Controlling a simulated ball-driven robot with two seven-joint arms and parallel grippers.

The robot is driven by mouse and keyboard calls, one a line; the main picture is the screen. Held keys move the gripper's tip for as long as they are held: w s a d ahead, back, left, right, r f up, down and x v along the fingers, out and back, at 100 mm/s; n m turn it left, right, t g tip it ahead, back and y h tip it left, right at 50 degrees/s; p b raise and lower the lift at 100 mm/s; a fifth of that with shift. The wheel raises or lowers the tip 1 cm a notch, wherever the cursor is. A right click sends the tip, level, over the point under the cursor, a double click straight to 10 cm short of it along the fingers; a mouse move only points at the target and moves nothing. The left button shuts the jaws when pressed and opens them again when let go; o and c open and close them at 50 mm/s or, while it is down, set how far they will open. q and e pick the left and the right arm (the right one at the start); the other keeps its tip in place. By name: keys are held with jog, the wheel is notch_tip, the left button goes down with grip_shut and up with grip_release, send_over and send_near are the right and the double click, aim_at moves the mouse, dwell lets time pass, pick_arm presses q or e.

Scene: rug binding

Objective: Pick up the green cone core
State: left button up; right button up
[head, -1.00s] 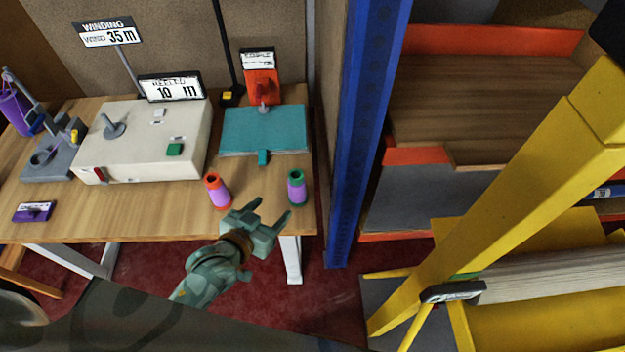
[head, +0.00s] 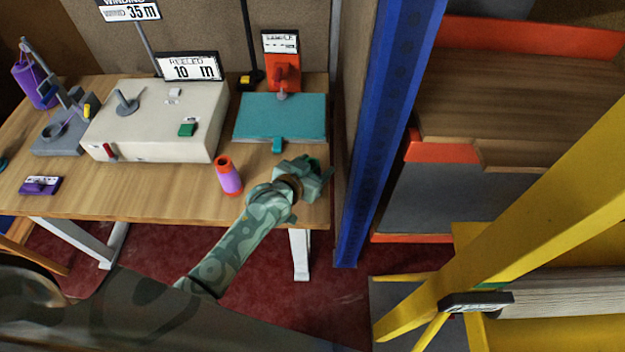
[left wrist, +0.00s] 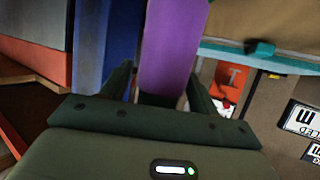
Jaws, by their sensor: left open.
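The green cone core is mostly hidden behind my left gripper (head: 316,174) in the head view, at the right front of the wooden table. In the left wrist view, the purple-wound body of the green cone core (left wrist: 172,45) stands between the two open fingers, with one finger on each side. Whether a finger touches it, I cannot tell. An orange cone core (head: 228,178) wound with purple stands upright on the table, left of the gripper. My right gripper is not in view.
A cream winding machine (head: 155,125) and a teal box (head: 280,118) stand on the table (head: 130,200) behind the cores. A blue post (head: 385,130) rises just right of the table. A yellow frame (head: 540,200) is farther right.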

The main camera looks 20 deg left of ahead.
pick_arm(q)
jog(key=shift+w+f, duration=0.1)
jog(key=shift+w, duration=0.1)
jog(key=c, duration=1.1)
